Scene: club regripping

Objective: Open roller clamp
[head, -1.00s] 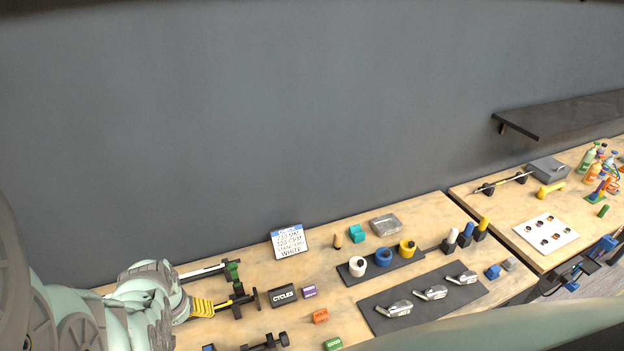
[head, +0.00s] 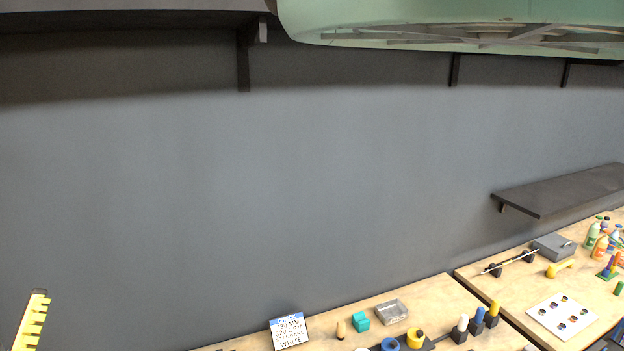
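The roller clamp cannot be made out in the head view; the left part of the bench lies below the picture. A yellow toothed piece with dark gaps, which looks like a finger of my gripper (head: 33,320), stands upright at the lower left edge, in front of the dark wall. The rest of my gripper is cut off by the frame. Whether it is open or shut, or holds anything, is not shown.
The near bench (head: 375,312) shows a sign (head: 289,331), a teal block (head: 360,321), a clear tray (head: 391,312) and a yellow roll (head: 415,339). A white plate (head: 561,317) lies on the right bench. A dark shelf (head: 560,192) juts out at right.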

